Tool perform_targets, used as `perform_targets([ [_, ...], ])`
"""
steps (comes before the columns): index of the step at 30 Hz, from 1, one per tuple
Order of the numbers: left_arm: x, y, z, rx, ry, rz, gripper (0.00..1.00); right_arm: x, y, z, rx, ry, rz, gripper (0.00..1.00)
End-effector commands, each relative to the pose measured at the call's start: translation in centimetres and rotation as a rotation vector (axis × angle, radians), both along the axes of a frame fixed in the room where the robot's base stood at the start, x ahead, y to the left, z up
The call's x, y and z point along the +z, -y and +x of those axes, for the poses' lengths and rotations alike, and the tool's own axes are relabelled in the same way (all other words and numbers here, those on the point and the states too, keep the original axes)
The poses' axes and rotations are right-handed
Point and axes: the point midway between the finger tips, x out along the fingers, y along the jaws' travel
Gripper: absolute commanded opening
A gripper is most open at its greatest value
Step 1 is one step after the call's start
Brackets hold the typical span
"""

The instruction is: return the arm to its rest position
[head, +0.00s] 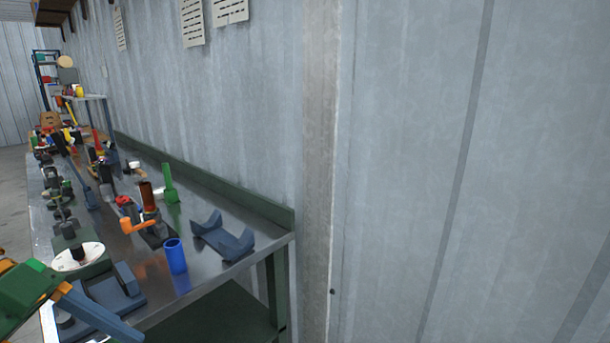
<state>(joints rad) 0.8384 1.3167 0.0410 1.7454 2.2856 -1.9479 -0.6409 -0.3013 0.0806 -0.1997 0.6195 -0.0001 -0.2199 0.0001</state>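Neither of my grippers can be made out in the head view. No muffler can be made out for certain. A green, orange and blue object (25,296) comes in at the lower left edge, close to the camera and cut off by the frame. Its long blue bar points down to the right over the near part of the bench. I cannot tell what this object is, or whether anything holds it.
A metal-topped workbench (205,262) runs away at left, crowded with tools. Near its right end are a blue cup (175,256), a blue-grey cradle-shaped part (223,236) and a green upright tool (169,184). A corrugated metal wall (440,170) fills the right side.

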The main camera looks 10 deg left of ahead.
Motion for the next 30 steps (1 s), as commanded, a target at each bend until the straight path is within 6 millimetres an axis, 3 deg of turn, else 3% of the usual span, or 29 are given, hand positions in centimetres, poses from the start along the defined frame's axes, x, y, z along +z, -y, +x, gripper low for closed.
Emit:
perform_targets([
  [11, -3.4, -0.5, 7.1, 0.28, -0.096, -0.136, 0.65, 0.2, -0.3, 0.2, -0.001, 0.004, 0.005, 0.5],
  [17, -8.4, -1.8, 12.2, 0.528, -0.189, -0.203, 0.65, 0.3, -0.3, 0.2, -0.001, 0.004, 0.005, 0.5],
  [20, -12.6, -2.8, 14.7, 0.683, -0.25, -0.219, 0.65, 0.4, -0.3, 0.2, -0.001, 0.004, 0.004, 0.5],
  [23, -18.7, -4.2, 16.6, 0.867, -0.322, -0.208, 0.65, 0.5, -0.2, 0.2, 0.0, 0.003, 0.003, 0.5],
  [24, -21.8, -4.8, 16.9, 0.951, -0.354, -0.191, 0.65, 0.5, -0.2, 0.2, 0.0, 0.003, 0.003, 0.5],
  [26, -27.0, -5.7, 16.7, 1.074, -0.4, -0.147, 0.65, 0.6, -0.1, 0.2, 0.0, 0.003, 0.002, 0.5],
  [27, -30.5, -6.3, 16.1, 1.15, -0.426, -0.109, 0.65, 0.6, -0.1, 0.2, 0.0, 0.003, 0.002, 0.5],
  [30, -38.8, -7.2, 12.9, 1.3, -0.473, 0.015, 0.65, 0.7, -0.1, 0.1, 0.0, 0.003, 0.002, 0.5],
])
